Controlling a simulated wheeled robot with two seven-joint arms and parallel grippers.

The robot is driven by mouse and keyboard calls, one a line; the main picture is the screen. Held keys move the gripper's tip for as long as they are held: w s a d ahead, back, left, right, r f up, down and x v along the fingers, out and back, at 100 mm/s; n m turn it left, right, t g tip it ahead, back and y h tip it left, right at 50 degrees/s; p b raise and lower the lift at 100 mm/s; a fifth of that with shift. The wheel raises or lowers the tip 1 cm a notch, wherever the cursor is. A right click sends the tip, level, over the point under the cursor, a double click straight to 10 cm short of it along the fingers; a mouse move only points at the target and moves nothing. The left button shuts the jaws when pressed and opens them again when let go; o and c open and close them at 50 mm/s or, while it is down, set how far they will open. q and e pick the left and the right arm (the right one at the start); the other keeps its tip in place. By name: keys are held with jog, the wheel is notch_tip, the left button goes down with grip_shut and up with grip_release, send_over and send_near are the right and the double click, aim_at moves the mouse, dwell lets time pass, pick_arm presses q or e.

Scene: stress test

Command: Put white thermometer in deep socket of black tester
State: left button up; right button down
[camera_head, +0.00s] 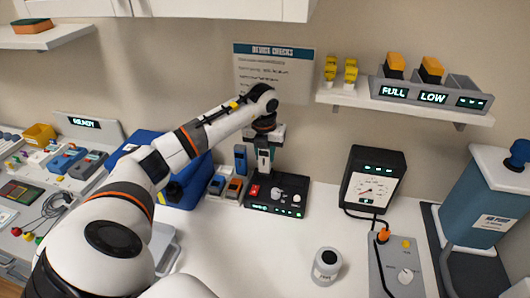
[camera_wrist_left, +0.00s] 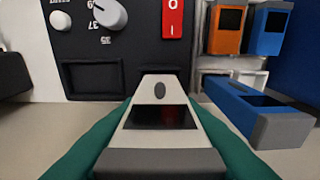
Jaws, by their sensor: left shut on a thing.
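The black tester (camera_head: 262,208) stands on the white counter, with a red switch, a knob and lit displays. In the left wrist view its panel (camera_wrist_left: 130,45) shows a square dark socket (camera_wrist_left: 94,78) and another dark opening at the thermometer's far end. My left gripper (camera_head: 264,160) is above the tester's back edge. It is shut on the white thermometer (camera_wrist_left: 160,95), which has a dark screen and lies between the green fingers. The thermometer's tip meets or overlaps the second opening; I cannot tell whether it is inside. My right gripper is not in view.
Blue and orange devices (camera_wrist_left: 228,25) sit in a rack beside the tester. A blue device (camera_head: 240,158) stands up close beside the gripper.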

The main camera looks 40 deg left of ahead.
pick_arm(q)
jog(key=o, duration=1.1)
jog(key=shift+c, duration=0.2)
jog(key=r, duration=0.3)
jog(key=r+b, duration=0.1)
jog(key=r, duration=0.3)
jog(key=s+r, duration=0.1)
jog(key=r, duration=0.3)
jog(key=shift+d+b, duration=0.35)
jog(key=shift+s+r, duration=0.15)
jog(key=shift+r, duration=0.35)
